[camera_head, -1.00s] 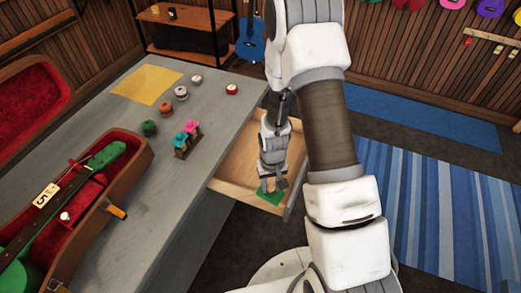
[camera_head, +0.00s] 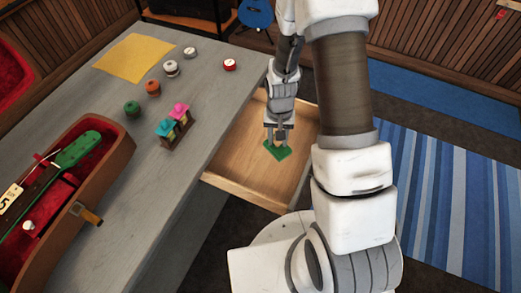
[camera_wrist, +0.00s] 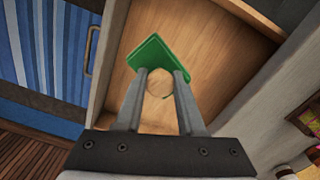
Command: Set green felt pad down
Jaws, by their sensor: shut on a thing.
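The green felt pad (camera_head: 279,152) is a small, thin square, held at the fingertips of my gripper (camera_head: 277,143). My gripper points down over the open wooden drawer (camera_head: 240,172). In the wrist view the pad (camera_wrist: 152,54) sits at an angle between and beyond the fingertips (camera_wrist: 160,73), over the drawer's bare bottom (camera_wrist: 205,42). I cannot tell whether the pad touches the drawer bottom or hangs just above it.
The grey worktop (camera_head: 190,185) beside the drawer holds a yellow sheet (camera_head: 133,57), several small round tins, a pink-and-teal figure stand (camera_head: 175,125) and an open red-lined case (camera_head: 105,160) with a green ukulele (camera_head: 78,148). The drawer is otherwise empty.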

